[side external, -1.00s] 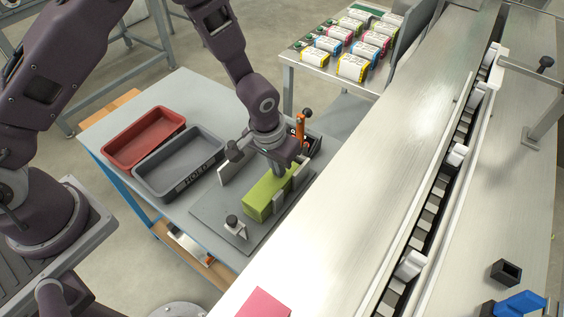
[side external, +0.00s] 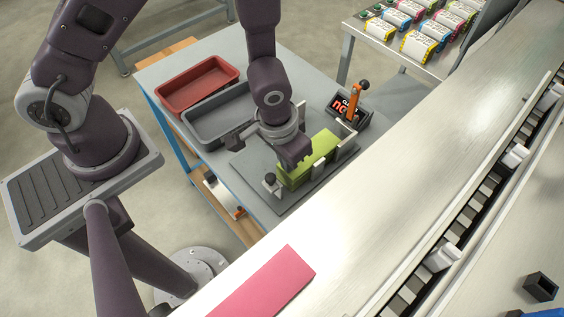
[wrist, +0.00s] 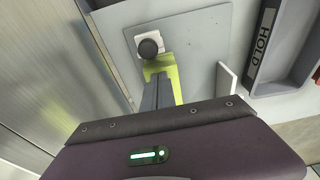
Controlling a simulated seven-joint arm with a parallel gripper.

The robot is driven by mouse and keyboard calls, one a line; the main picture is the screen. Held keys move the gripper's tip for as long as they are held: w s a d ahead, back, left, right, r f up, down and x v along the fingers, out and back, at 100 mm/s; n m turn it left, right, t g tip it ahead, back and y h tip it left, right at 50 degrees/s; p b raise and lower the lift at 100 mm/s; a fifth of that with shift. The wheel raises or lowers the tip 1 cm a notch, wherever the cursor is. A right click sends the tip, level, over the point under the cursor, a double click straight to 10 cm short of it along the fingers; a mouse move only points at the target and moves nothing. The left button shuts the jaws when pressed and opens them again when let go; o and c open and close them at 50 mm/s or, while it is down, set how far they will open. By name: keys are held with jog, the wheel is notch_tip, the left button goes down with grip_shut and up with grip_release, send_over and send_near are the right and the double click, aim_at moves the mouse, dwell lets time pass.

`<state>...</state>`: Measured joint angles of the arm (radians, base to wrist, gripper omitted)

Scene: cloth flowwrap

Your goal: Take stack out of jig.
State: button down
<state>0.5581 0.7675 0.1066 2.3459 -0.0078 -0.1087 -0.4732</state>
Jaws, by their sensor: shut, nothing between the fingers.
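The stack is a lime-green block (side external: 322,148) lying in the jig, between upright metal posts and stops on a grey plate (side external: 247,166). A knobbed clamp (side external: 270,180) stands at its near end. My gripper (side external: 292,168) is over the near-left part of the stack, pointing down; its fingertips are partly hidden in the side view. In the wrist view, my narrow fingers (wrist: 157,94) are together with nothing between them. The green stack (wrist: 161,66) shows beyond and beside them, near the knobbed clamp (wrist: 149,47). I cannot tell whether the fingers touch the stack.
A red tray (side external: 163,93) and a grey tray marked HOLD (wrist: 264,45) lie on the table beside the jig. An orange-handled lever (side external: 355,102) and a small display (side external: 341,106) stand behind it.

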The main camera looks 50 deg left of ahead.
aim_at(310, 160)
jog(key=shift+s, duration=0.9)
jog(key=c, duration=1.9)
grip_release()
jog(key=shift+w, duration=0.1)
jog(key=shift+c, duration=0.2)
jog(key=o, duration=1.1)
jog(key=w, duration=0.2)
jog(key=w+g, duration=0.1)
jog(key=shift+w+r+g, duration=0.3)
jog(key=shift+w+r, duration=0.05)
jog(key=shift+r, duration=0.05)
jog(key=o, duration=0.3)
jog(key=shift+w+r, duration=0.1)
jog(key=shift+w, duration=0.1)
jog(key=shift+f, duration=3.55)
